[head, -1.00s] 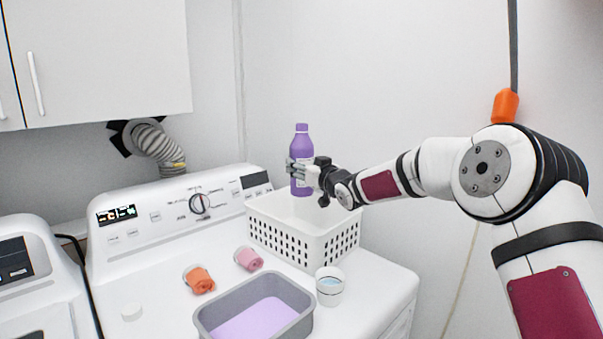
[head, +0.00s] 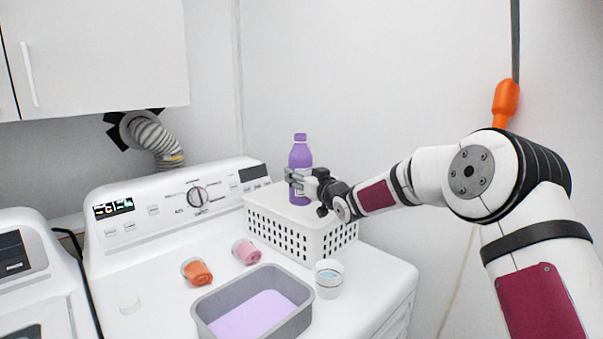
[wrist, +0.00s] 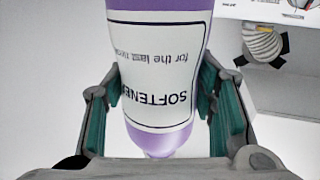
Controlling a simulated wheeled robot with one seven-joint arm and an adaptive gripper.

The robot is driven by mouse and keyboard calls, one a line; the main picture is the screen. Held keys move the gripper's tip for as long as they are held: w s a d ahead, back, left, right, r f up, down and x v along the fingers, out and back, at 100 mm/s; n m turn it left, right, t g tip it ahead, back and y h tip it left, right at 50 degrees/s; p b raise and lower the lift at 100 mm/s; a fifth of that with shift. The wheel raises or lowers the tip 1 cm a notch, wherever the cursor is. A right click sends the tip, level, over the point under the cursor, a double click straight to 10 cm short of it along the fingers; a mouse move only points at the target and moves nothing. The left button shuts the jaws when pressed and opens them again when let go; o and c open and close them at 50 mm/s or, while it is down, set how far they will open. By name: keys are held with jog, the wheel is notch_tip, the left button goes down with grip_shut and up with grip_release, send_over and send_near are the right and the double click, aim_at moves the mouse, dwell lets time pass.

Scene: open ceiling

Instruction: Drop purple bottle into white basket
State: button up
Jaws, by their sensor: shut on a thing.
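The purple bottle (head: 300,158) is upright with its cap at the top, over the opening of the white basket (head: 290,229). I cannot tell how far its base sits below the rim. My gripper (head: 291,181) is shut on the bottle's middle. In the wrist view, the bottle (wrist: 158,75) fills the space between the two fingers (wrist: 160,105), its white label reading "SOFTENER". The basket stands on the white washer top at the back right, and its floor is hidden.
A grey tub (head: 215,308) with purple liquid stands in front of the basket. A white cup (head: 328,280) is beside it. Orange (head: 197,271) and pink (head: 246,252) cups lie to the left. The wall is close behind the basket.

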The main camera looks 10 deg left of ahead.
aim_at(303, 141)
jog(key=o, duration=1.3)
jog(key=shift+o, duration=0.2)
notch_tip(303, 141, up, 10)
jog(key=shift+r, duration=0.1)
jog(key=shift+s, duration=0.1)
